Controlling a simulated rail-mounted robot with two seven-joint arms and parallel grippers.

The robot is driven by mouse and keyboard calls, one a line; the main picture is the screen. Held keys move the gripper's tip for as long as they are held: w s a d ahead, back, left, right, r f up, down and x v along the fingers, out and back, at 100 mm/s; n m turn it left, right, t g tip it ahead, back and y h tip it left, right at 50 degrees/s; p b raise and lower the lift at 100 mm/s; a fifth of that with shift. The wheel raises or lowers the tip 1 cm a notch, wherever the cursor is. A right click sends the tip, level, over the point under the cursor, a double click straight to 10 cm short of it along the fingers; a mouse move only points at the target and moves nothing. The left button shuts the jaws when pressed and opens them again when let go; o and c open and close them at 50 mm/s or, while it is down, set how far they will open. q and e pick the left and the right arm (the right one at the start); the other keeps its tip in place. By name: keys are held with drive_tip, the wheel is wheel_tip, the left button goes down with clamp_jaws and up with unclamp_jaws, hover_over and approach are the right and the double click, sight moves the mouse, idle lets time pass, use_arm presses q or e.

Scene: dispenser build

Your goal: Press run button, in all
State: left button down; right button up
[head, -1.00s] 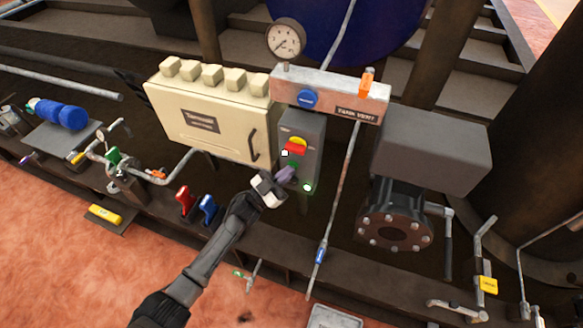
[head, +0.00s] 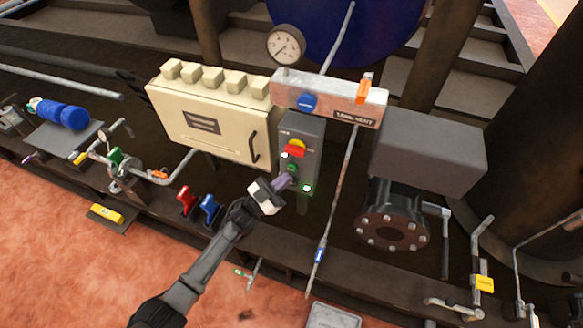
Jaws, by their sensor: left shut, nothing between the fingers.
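A grey control box (head: 302,155) stands in the middle of the head view. It carries a red and yellow stop button (head: 295,149) and below it a green button (head: 292,168). A small light (head: 307,188) at its lower right glows green. My left gripper (head: 284,182) is shut and empty, with its purple-grey fingertips just below and left of the green button. I cannot tell whether they touch the box; the green button is now in clear view. My right gripper is not in view.
A cream cabinet (head: 205,122) stands left of the box. A manifold (head: 330,95) with a gauge (head: 286,45) sits above it, and a grey motor block (head: 427,148) is at right. Red and blue levers (head: 208,209) stand left of my arm.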

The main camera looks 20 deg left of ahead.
use_arm(q)
drive_tip(key=shift+s+a+p, duration=0.1)
drive_tip(key=shift+s+p, duration=1.3)
drive_tip(key=shift+s, duration=0.95)
